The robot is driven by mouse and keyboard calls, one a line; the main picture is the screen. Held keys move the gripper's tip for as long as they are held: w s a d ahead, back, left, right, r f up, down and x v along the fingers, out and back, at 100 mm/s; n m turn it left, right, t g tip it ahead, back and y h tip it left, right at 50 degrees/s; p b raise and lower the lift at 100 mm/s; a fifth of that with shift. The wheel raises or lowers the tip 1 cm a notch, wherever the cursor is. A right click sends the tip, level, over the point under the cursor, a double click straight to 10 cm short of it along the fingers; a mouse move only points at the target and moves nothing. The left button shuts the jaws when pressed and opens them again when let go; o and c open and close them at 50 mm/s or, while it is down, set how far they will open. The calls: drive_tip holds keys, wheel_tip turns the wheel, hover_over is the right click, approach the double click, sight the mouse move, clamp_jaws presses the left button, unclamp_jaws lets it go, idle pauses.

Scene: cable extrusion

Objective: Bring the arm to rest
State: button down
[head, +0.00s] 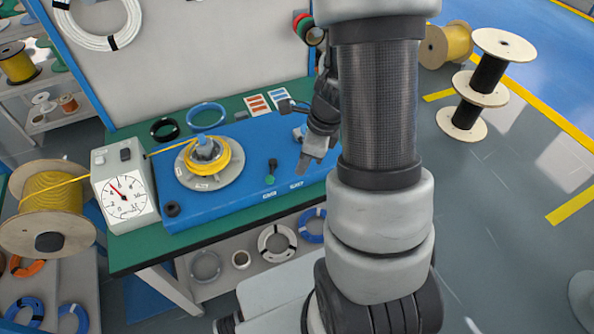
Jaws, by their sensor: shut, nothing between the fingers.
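My arm stands upright in the right half of the head view. My gripper (307,163) hangs to the left of it, over the right part of the blue machine panel (235,203). Its fingers point down and are shut, with nothing seen between them. Part of my wrist and arm is hidden behind the large upright link. A coil of yellow cable (207,165) sits on a round winder plate (226,184) at the panel's left part, apart from my gripper. The cable runs left past a dial gauge (124,195) to a big spool (48,208).
The blue panel lies on a green bench (128,253). A small green-and-black knob (271,170) stands left of my gripper. Blue and black cable rings and printed cards (257,104) lie at the back. Shelves below hold coils. Large spools (479,85) stand on the floor at right.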

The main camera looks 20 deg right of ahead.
drive_tip(key=shift+s+d+r, duration=0.1)
drive_tip(key=shift+r, duration=0.6)
drive_tip(key=s+a+r+n+t+p, duration=0.1)
drive_tip(key=a+r+n, duration=0.4)
drive_tip(key=r, duration=0.4)
drive_tip(key=s+a+r+n+p, duration=0.1)
drive_tip(key=a+r+n+p, duration=0.1)
drive_tip(key=r+n, duration=0.55)
drive_tip(key=s+a+r+n+t+h+p, duration=0.1)
drive_tip(key=s+r+n, duration=0.3)
drive_tip(key=r+n, duration=0.2)
drive_tip(key=s+r+n+t+h, duration=0.1)
drive_tip(key=s+r+n, duration=0.4)
drive_tip(key=r+n, duration=0.1)
drive_tip(key=shift+s+a+r+t+p, duration=0.25)
drive_tip(key=shift+a+r+t+p, duration=0.15)
drive_tip(key=shift+r, duration=0.45)
drive_tip(key=shift+a+n, duration=0.1)
drive_tip(key=shift+n, duration=0.25)
